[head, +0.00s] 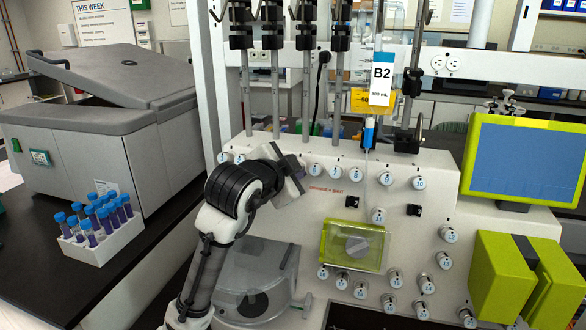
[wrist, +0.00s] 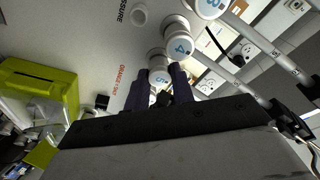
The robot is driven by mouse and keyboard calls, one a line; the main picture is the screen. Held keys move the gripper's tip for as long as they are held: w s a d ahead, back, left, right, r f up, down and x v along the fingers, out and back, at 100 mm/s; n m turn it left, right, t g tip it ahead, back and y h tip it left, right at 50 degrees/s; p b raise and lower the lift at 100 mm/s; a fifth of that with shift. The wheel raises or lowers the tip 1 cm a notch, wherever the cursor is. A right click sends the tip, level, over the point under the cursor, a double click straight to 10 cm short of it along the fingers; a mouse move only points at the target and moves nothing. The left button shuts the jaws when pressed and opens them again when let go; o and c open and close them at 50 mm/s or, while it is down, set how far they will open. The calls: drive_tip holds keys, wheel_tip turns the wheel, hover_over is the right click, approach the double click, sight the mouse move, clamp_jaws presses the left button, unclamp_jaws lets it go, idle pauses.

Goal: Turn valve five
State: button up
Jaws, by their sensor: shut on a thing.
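Valve five (wrist: 160,77) is a white round knob with a blue 5, low on the machine's panel in the wrist view. My gripper (wrist: 161,88) has its two dark fingers on either side of this knob and is shut on it. In the head view my gripper (head: 293,170) reaches the left part of the upper row of valves. It hides valve five there. Valve four (wrist: 179,46) sits just beside valve five in the wrist view.
Valve three (wrist: 210,6) is further along the row. Other numbered valves, such as valve eight (head: 355,174), sit to the right. A yellow-green cover (head: 328,245) and a screen (head: 525,160) are also on the machine. A tube rack (head: 103,245) stands on the left bench.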

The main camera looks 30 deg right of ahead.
drive_tip(key=shift+m+g+y+b, duration=0.3)
drive_tip(key=shift+m+y, duration=0.15)
drive_tip(key=shift+m, duration=2.45)
drive_tip(key=shift+m+g+y+b, duration=0.25)
drive_tip(key=shift+m+y, duration=0.15)
drive_tip(key=shift+m, duration=2.5)
drive_tip(key=shift+m+g+y+b, duration=0.3)
drive_tip(key=shift+m+y, duration=0.15)
drive_tip(key=shift+m, duration=2.45)
drive_tip(key=o, duration=1)
drive_tip(key=shift+r, duration=0.1)
